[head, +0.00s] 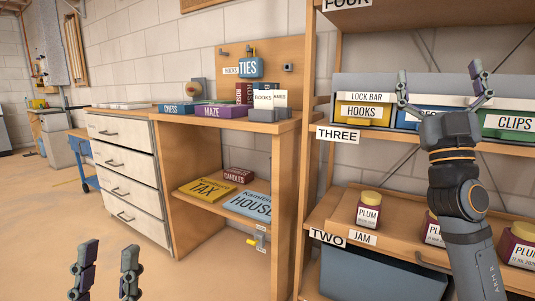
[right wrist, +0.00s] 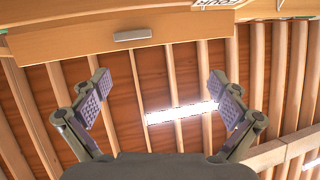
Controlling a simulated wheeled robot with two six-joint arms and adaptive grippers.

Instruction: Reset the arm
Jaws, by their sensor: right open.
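My right gripper (head: 440,82) is raised in front of the storage shelf in the head view, its fingers pointing up and spread apart. In the right wrist view my right gripper (right wrist: 162,92) is open and empty, with ceiling beams and a lit lamp beyond it. My right forearm covers part of the shelf and its bins. My left gripper (head: 108,262) shows at the bottom left of the head view, fingers up and apart, with nothing between them. Its lower part is out of frame.
The shelf holds labelled bins, HOOKS (head: 362,111) and CLIPS (head: 512,124), above PLUM jars (head: 368,212). A wooden desk (head: 225,124) with drawers (head: 125,165), boxes and books stands left of it. The floor (head: 50,215) at the left is clear.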

